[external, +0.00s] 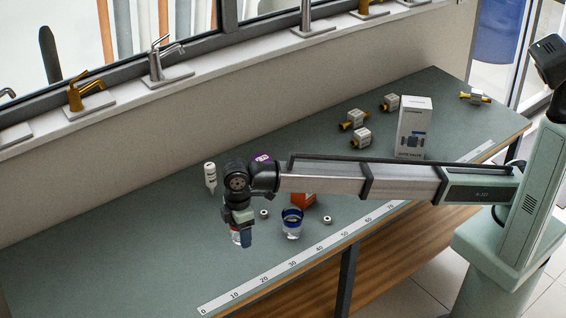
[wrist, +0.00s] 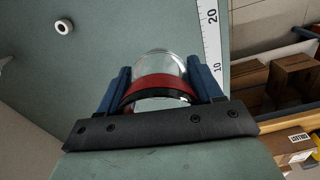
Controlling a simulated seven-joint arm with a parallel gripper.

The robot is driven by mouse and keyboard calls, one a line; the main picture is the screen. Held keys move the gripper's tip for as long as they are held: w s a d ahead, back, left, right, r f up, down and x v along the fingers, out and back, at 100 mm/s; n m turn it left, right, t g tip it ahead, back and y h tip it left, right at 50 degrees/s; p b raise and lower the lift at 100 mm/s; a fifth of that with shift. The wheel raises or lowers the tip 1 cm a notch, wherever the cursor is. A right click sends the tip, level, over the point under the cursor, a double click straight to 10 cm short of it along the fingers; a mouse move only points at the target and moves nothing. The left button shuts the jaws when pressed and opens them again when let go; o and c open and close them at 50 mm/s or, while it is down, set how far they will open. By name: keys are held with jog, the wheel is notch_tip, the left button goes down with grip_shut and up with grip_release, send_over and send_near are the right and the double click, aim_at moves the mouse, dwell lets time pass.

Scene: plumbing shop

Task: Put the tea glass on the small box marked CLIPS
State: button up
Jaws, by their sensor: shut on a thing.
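My gripper (external: 241,240) is shut on a clear glass with a red and dark band, taken as the tea glass (wrist: 160,75). In the wrist view the glass sits between my two blue fingers (wrist: 162,90). In the external view the held glass (external: 235,236) is mostly hidden by the gripper, near the left front part of the bench. An orange-red small box (external: 304,200) stands behind the blue-banded glass, partly covered by my arm. No CLIPS mark is readable on it.
A glass with a blue band (external: 292,224) stands in front of the orange box. Small white rings (external: 327,220) lie nearby. A white bottle (external: 210,177) stands behind my gripper. A ruler strip (external: 250,283) runs along the front edge. A tall white box (external: 413,125) and brass fittings stand farther right.

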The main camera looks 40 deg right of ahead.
jog(key=shift+r, duration=0.4)
jog(key=shift+w+d, duration=0.1)
jog(key=shift+w, duration=0.1)
jog(key=w+d+r+m, duration=0.2)
jog(key=w+d, duration=0.8)
jog(key=d, duration=0.2)
jog(key=w+d+r+m, duration=0.2)
jog(key=w+d+r, duration=0.1)
jog(key=w+d, duration=0.75)
jog(key=s+d, duration=0.1)
jog(key=d, duration=1.3)
jog(key=s+d+f+n, duration=0.1)
jog(key=s+d+n, duration=0.1)
jog(key=s+d, duration=0.5)
jog(key=shift+s+d+f+n, duration=0.15)
jog(key=shift+f+n, duration=0.5)
jog(key=shift+f, duration=1.05)
jog(key=shift+s+a+f+n, duration=0.15)
jog(key=shift+f+n, duration=0.45)
jog(key=shift+f, duration=1.1)
jog(key=shift+s+d+f+n, duration=0.15)
jog(key=shift+f+n, duration=0.5)
jog(key=shift+f, duration=1.05)
